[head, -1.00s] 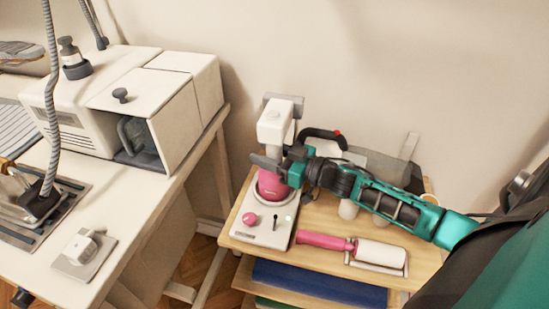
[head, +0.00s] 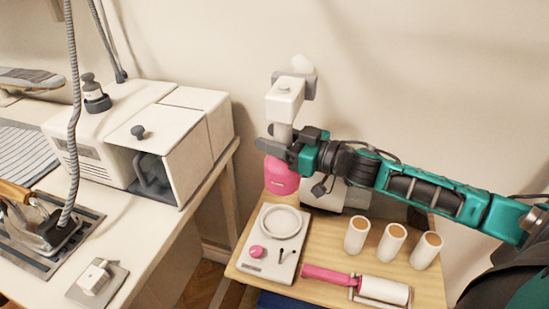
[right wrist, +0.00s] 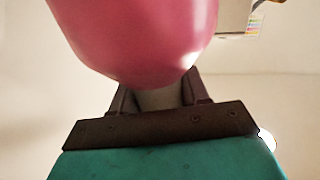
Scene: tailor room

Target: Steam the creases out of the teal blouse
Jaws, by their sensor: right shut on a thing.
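My right gripper (head: 280,148) is shut around the neck of a handheld garment steamer, with its white head (head: 287,98) above and its pink tank (head: 281,179) below. It holds the steamer upright, lifted clear of its docking base (head: 253,262), whose empty ring faces up. In the right wrist view the pink tank (right wrist: 140,35) fills the top, and the fingers (right wrist: 160,95) close on the neck behind it. The teal blouse cannot be made out in these frames. My left gripper is out of view.
A wooden trolley top (head: 310,272) carries the base, three white cylinders (head: 391,244) and a pink-handled lint roller (head: 382,291). A grey object behind is partly hidden. On the left, a table (head: 150,262) holds a white box unit (head: 185,150) and an iron on its rest (head: 50,232).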

